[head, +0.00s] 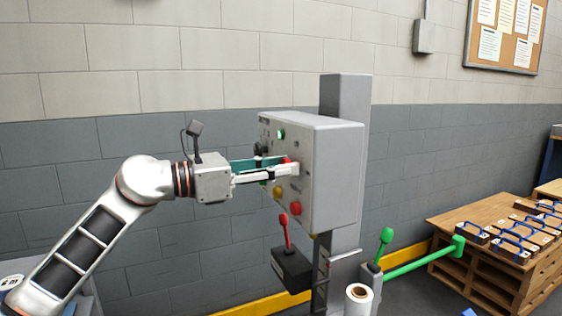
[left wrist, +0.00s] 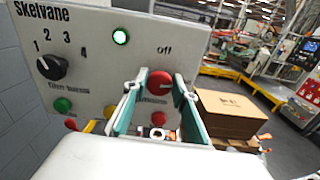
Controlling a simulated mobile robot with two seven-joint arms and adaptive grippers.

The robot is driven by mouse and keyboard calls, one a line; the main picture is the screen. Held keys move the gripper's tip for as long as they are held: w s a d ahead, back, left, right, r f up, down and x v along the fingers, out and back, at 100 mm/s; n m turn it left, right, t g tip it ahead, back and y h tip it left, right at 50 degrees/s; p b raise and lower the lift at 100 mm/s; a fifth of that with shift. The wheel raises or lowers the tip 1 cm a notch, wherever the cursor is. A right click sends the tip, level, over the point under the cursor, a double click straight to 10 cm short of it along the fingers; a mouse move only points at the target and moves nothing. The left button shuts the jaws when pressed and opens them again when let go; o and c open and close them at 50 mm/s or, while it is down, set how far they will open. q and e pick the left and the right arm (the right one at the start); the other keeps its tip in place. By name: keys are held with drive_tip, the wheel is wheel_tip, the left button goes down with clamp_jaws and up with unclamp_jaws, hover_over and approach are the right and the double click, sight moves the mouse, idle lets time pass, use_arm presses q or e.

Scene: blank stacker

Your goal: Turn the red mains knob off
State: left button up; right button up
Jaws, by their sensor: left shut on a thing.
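The red mains knob (left wrist: 160,83) is round and sits on the grey control panel (left wrist: 95,88), below the printed word "Off". In the head view a little of the red knob (head: 287,160) shows at my fingertips. My left gripper (head: 288,164) reaches the panel face from the left. In the left wrist view its two teal-lined fingers (left wrist: 160,80) stand on either side of the knob, shut on it. Which way the knob points is hard to tell. A green lamp (left wrist: 120,37) on the panel is lit. My right gripper is in neither view.
A black selector knob (left wrist: 51,67) is left of the red knob. Yellow (head: 277,190) and red (head: 295,208) buttons sit below. A black box with a red lever (head: 283,220) hangs under the panel. A green lever (head: 385,238) and wooden pallets (head: 470,262) stand right.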

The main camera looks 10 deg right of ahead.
use_arm(q)
drive_tip(key=shift+s+r+n+p, duration=0.15)
drive_tip(key=shift+r+n+p, duration=0.25)
drive_tip(key=shift+r, duration=0.05)
drive_tip(key=shift+n+p, duration=0.9)
drive_tip(key=n+p, duration=0.2)
drive_tip(key=shift+n, duration=0.4)
drive_tip(key=shift+w+f+n+p, duration=0.1)
drive_tip(key=shift+f+n+p, duration=0.15)
drive_tip(key=shift+n+p, duration=1.45)
drive_tip(key=shift+w+f+n+p, duration=0.1)
drive_tip(key=shift+f+n+p, duration=0.1)
drive_tip(key=shift+n+p, duration=1.5)
drive_tip(key=shift+w+f+n+p, duration=0.1)
drive_tip(key=shift+f+n+p, duration=0.15)
drive_tip(key=shift+n+p, duration=1.45)
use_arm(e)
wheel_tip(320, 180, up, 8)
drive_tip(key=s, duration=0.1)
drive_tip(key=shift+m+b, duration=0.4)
use_arm(q)
drive_tip(key=shift+n, duration=0.4)
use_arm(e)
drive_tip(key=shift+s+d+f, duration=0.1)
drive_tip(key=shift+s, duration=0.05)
use_arm(q)
drive_tip(key=o, duration=1.1)
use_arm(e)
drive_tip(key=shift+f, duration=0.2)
